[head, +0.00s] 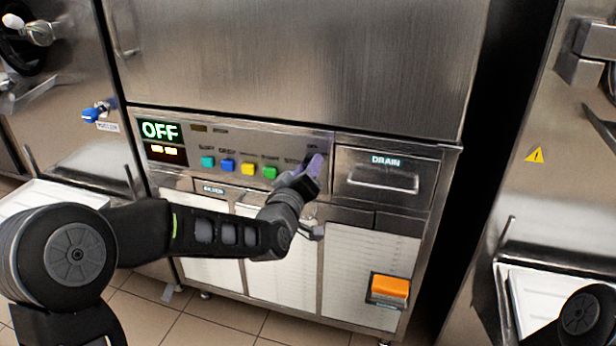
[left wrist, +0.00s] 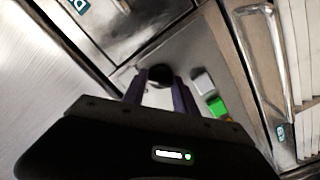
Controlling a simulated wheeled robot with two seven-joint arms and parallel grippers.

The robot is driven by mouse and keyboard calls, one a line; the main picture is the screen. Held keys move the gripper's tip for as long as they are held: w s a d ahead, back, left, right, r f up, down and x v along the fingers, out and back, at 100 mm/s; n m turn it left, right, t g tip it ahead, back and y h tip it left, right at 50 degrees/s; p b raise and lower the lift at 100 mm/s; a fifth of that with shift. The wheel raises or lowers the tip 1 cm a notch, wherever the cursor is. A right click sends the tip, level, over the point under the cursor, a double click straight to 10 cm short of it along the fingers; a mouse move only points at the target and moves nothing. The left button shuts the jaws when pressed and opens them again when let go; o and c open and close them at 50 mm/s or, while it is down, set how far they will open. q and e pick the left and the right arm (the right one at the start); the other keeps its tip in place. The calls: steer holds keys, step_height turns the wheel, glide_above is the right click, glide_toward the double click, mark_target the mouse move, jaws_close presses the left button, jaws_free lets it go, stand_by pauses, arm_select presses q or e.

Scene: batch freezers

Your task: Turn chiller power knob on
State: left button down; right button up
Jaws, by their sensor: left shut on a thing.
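The chiller's control panel (head: 225,143) has a display (head: 160,131) reading OFF in green at its left end. The dark round power knob (left wrist: 160,73) shows in the left wrist view, between the fingers. In the head view the knob is hidden behind my gripper. My left gripper (head: 318,162), with purple fingers, is at the right end of the panel. It also shows in the left wrist view (left wrist: 161,83), shut on the knob. My right gripper is not in view.
Teal, blue, yellow and green buttons (head: 270,172) sit left of the knob. A DRAIN drawer (head: 386,180) is to its right. An orange switch (head: 390,286) is low on the cabinet. A blue-handled valve (head: 97,112) is at the left, and another steel machine (head: 560,190) stands at the right.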

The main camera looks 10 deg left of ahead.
arm_select(q)
steer(key=m+b, duration=0.2)
steer(key=m, duration=0.6)
steer(key=shift+f, duration=0.1)
stand_by(0.3)
steer(key=c, duration=1)
jaws_free()
steer(key=shift+s, duration=0.1)
steer(key=s, duration=0.7)
steer(key=shift+s+a+p, duration=0.25)
steer(key=shift+s+p, duration=0.1)
